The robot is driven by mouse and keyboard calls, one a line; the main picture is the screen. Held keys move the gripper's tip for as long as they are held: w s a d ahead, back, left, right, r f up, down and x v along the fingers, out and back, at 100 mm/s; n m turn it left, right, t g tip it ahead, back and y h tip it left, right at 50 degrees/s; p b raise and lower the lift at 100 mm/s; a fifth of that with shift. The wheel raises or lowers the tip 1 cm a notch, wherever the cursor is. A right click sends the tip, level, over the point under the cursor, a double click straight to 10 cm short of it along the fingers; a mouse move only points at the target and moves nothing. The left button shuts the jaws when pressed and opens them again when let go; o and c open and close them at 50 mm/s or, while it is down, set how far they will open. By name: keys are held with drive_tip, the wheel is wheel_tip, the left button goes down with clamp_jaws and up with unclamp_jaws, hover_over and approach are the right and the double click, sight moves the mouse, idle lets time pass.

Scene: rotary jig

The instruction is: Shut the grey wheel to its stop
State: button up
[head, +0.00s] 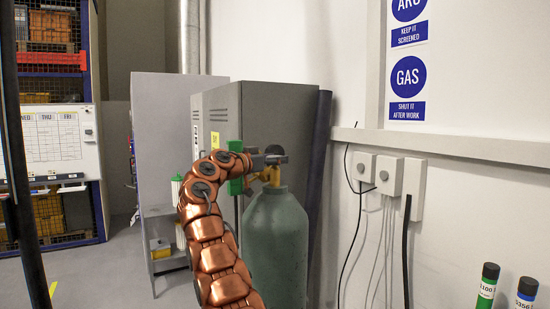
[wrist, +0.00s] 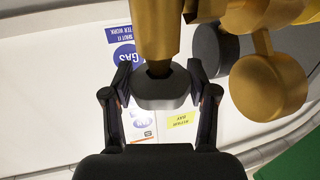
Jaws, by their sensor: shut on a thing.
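The grey wheel (wrist: 165,92) sits at the end of a brass valve stem (wrist: 157,35) in the wrist view. My gripper (wrist: 161,76) has one finger on each side of the wheel and is shut on it. In the head view my gripper (head: 262,161) is at the top of a green-grey gas cylinder (head: 275,245), by its brass valve (head: 271,176). The wheel's turn angle cannot be told.
Brass fittings with a round brass part (wrist: 268,88) and a dark grey disc (wrist: 215,50) lie close to the right finger in the wrist view. A grey cabinet (head: 285,110) stands behind the cylinder. Wall boxes (head: 390,176) with cables are to the right.

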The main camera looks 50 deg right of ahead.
drive_tip(key=shift+r, duration=0.1)
drive_tip(key=o, duration=1.2)
drive_tip(key=shift+a, duration=0.1)
drive_tip(key=shift+w+a, duration=0.15)
drive_tip(key=shift+a, duration=2.8)
drive_tip(key=shift+w+a, duration=0.15)
drive_tip(key=shift+a, duration=2.8)
